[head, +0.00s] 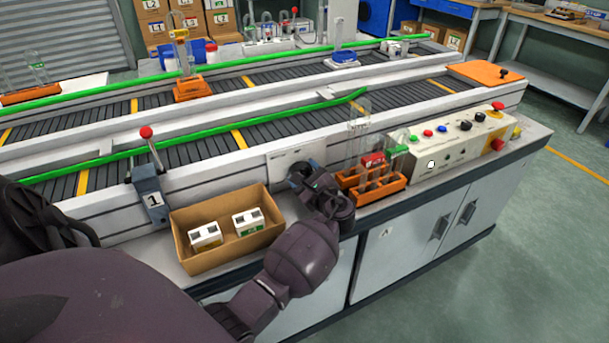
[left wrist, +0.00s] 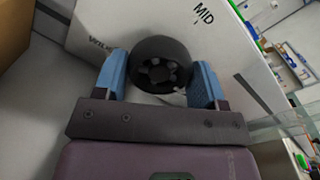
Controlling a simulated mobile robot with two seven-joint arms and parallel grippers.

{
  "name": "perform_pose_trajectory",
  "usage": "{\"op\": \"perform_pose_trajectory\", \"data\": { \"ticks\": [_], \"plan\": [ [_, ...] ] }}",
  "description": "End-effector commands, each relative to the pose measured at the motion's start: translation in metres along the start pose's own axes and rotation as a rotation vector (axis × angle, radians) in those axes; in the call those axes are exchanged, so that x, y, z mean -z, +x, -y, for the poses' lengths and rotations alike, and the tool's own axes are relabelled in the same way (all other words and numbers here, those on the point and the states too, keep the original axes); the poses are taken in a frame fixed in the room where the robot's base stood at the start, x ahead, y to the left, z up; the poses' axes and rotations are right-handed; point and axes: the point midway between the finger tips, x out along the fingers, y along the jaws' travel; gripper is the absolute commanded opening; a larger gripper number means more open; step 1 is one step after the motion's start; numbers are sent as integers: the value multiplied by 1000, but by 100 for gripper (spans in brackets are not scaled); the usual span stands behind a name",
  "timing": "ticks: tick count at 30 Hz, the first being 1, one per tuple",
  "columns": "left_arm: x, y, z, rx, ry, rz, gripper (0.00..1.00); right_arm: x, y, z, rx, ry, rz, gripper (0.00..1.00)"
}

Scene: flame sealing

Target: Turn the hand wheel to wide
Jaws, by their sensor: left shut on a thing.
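The black hand wheel (left wrist: 160,65) sits on a white plate (left wrist: 232,65) on the conveyor's front side. My left gripper (left wrist: 160,74) is shut on the wheel, with one blue finger on each side of its rim. The word MID (left wrist: 204,14) is printed above and right of the wheel. The word WIDE (left wrist: 101,44) shows at its left, partly covered by a finger. In the head view the wheel (head: 298,171) is mostly hidden by my left gripper (head: 308,180). No pointer mark on the wheel is clear. My right gripper is not in view.
A cardboard box (head: 183,240) with two small white units stands left of my gripper. An orange rack (head: 377,191) with glass tubes stands close at its right, then a control box (head: 455,150) with several buttons. A lever with a red knob (head: 146,132) rises at the left.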

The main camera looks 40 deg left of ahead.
Motion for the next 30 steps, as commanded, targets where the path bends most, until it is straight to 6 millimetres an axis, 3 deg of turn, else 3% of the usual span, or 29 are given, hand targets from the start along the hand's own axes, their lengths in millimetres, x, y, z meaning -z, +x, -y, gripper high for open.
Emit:
{"op": "perform_pose_trajectory", "data": {
  "ticks": [19,20,24,30],
  "plan": [
    [1,0,-1,-2,-56,-4,41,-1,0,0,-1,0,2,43],
    [1,0,-1,-2,-56,-4,69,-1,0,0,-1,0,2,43],
    [1,0,-1,-1,-56,-4,90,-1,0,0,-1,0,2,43],
    [0,0,0,-1,-56,-3,90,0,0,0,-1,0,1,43]
  ]
}}
